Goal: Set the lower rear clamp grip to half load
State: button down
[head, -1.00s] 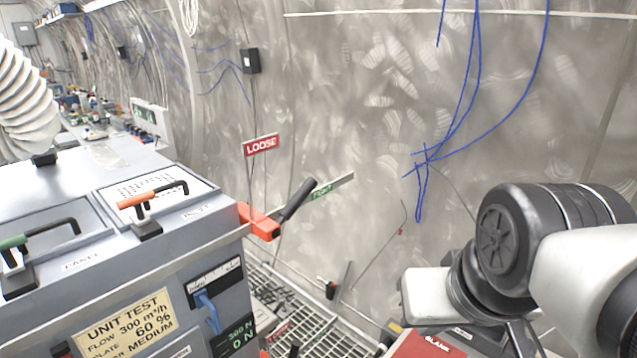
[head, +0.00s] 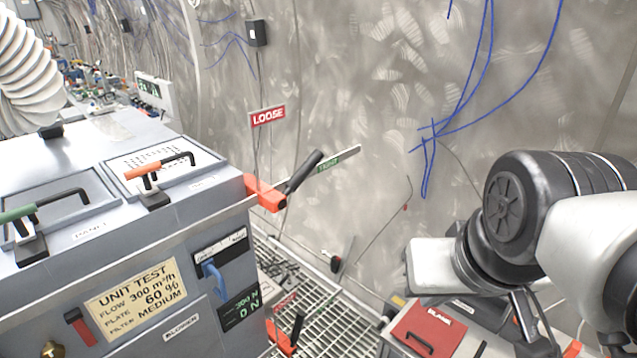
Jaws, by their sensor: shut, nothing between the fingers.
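The lower clamp (head: 281,338) is at the bottom centre of the head view, low on the right side of the grey test unit. Its orange-red arm and black grip (head: 298,325) show beside the floor grating. The upper clamp (head: 263,193) is orange-red, with a black grip (head: 303,171) tilted up to the right between a red LOOSE sign (head: 268,115) and a green TIGHT label (head: 328,164). A dark display (head: 240,308) on the unit's front seems to read 300 N and 0 N. My gripper (head: 528,320) is shut and empty at the lower right, partly hidden, well apart from both clamps.
The grey unit (head: 120,240) fills the left, with orange and green handles on its lids and a blue lever (head: 213,277) on its front. A red-lidded BLANK box (head: 428,330) stands below my arm. Blue cables (head: 470,85) hang on the wall. Open grating (head: 325,318) lies between.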

aim_at(300, 320)
jog(key=k+u, duration=0.1)
jog(key=u, duration=0.2)
jog(key=k+j+u, duration=0.1)
jog(key=u, duration=0.2)
jog(key=i+l+u, duration=0.1)
jog(key=k+j+z, duration=0.1)
